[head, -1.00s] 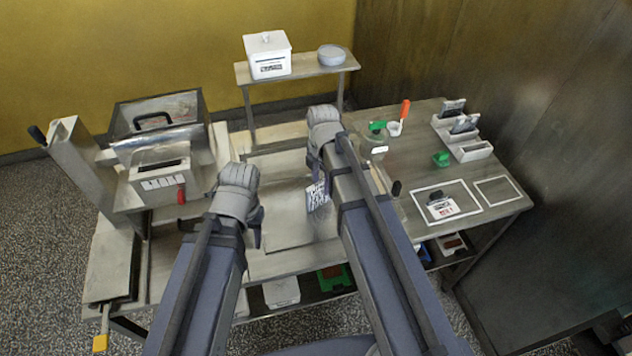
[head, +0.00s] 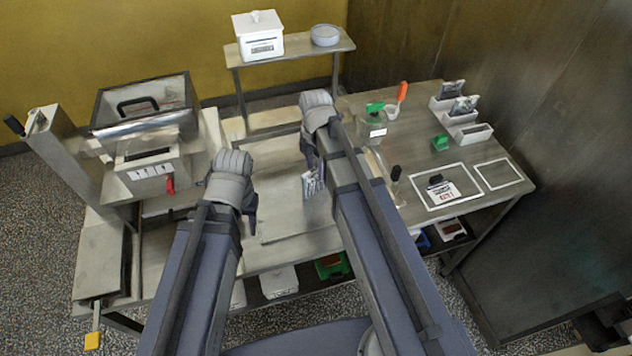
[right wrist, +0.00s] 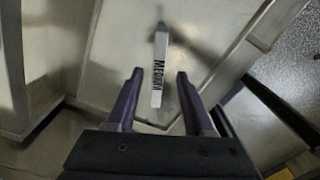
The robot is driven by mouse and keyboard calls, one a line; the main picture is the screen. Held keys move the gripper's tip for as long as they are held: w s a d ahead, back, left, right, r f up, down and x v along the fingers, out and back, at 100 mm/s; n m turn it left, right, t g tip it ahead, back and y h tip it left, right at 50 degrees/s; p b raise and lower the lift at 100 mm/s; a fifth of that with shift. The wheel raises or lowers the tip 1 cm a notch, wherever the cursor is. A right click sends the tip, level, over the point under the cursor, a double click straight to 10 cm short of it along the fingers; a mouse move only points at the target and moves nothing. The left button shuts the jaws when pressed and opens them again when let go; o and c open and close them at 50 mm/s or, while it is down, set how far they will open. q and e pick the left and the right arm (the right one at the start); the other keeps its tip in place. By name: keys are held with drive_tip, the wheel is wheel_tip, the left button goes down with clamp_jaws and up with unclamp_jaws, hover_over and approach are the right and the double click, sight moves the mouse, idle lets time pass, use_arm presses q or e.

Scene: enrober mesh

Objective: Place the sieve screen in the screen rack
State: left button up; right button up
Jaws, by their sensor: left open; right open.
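The sieve screen (head: 312,184) is a small patterned panel on the steel table, near its middle. In the right wrist view its narrow edge (right wrist: 160,65) shows a white strip lettered "MEDIUM". My right gripper (head: 312,163) is open just above it; in the right wrist view the two fingers (right wrist: 159,88) flank the near end of the strip, with gaps on both sides. My left gripper (head: 251,218) is open and empty over the table to the left. The white screen rack (head: 470,132) stands at the right back; its two rear slots hold dark panels and the front slot looks empty.
A machine with a red handle (head: 150,165) fills the left. A raised shelf (head: 290,50) at the back holds a white box. Right of my right arm are a clear jar (head: 373,130), a green block (head: 440,143) and two outlined areas, one holding a labelled item (head: 440,190).

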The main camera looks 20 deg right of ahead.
sight(316, 176)
use_arm(q)
wheel_tip(316, 176, down, 5)
drive_tip(key=b, duration=0.5)
drive_tip(key=shift+f, duration=0.1)
use_arm(e)
drive_tip(key=f, duration=0.5)
drive_tip(key=shift+w+d+f, duration=0.1)
drive_tip(key=shift+w+d, duration=0.05)
drive_tip(key=shift+w, duration=0.05)
clamp_jaws()
